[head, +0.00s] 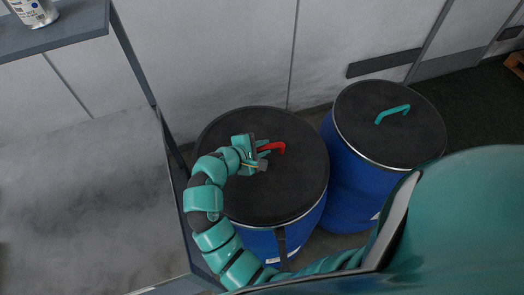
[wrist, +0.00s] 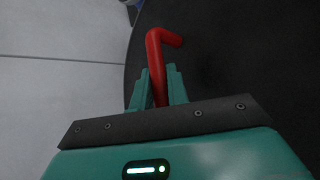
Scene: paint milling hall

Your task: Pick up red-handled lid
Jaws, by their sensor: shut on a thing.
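The red-handled lid (head: 300,180) is a round black disc on top of a blue drum in the head view. Its red handle (head: 277,148) is a bent bar near the lid's middle. My gripper (head: 264,150) reaches over the lid from the left and is shut on the red handle. In the wrist view, the teal fingers (wrist: 158,90) sit on both sides of the red handle (wrist: 156,52), whose bent end sticks out beyond them. The black lid (wrist: 240,60) fills the right of that view. In the head view the lid appears to rest on its drum.
A second blue drum (head: 352,185) stands close on the right, with a black lid (head: 365,110) bearing a teal handle (head: 393,113). A grey shelf (head: 70,30) with a can (head: 34,10) on it is at the upper left. A pale wall runs behind the drums.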

